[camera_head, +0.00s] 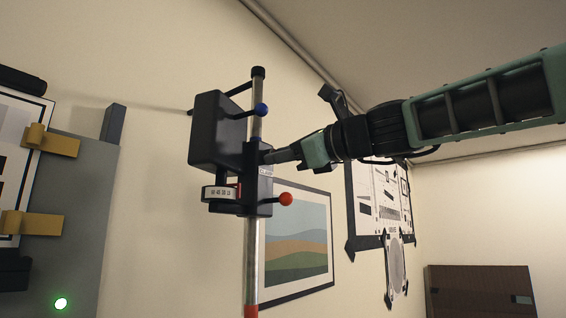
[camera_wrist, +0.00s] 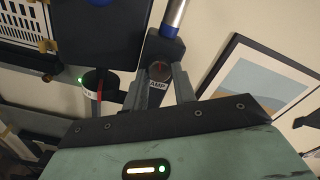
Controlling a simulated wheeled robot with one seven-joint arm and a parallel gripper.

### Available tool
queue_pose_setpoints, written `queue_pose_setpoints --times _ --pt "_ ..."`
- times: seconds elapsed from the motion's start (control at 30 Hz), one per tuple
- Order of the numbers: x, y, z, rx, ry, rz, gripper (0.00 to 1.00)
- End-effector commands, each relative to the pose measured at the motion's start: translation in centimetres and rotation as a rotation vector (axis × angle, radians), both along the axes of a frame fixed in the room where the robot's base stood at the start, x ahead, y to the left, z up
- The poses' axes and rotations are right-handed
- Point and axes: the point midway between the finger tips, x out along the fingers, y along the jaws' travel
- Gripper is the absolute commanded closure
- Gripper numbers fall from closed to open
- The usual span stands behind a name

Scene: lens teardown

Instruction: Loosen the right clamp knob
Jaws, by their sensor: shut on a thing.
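A black clamp block (camera_head: 258,190) sits on a silver upright pole (camera_head: 254,250). A white label, partly covered, reads "AMP" below the knob. In the head view my fingers hide the knob.
A blue ball-ended lever (camera_head: 262,109) is just above my fingers and a red one (camera_head: 286,199) below. A black box (camera_head: 217,132) and a numbered dial (camera_head: 219,193) are left of the pole. A framed landscape (camera_head: 300,240) hangs on the wall behind.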

Motion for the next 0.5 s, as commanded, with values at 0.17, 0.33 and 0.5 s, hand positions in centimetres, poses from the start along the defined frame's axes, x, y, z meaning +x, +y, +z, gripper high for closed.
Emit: queue_pose_setpoints --times 0.17,0.33,0.5 --pt "0.00 0.04 -0.41 -0.102 -0.132 0.001 0.96" --pt "0.03 -0.01 -0.37 -0.202 -0.261 0.001 0.96" --pt "0.06 0.02 -0.39 -0.303 -0.387 0.002 0.96"
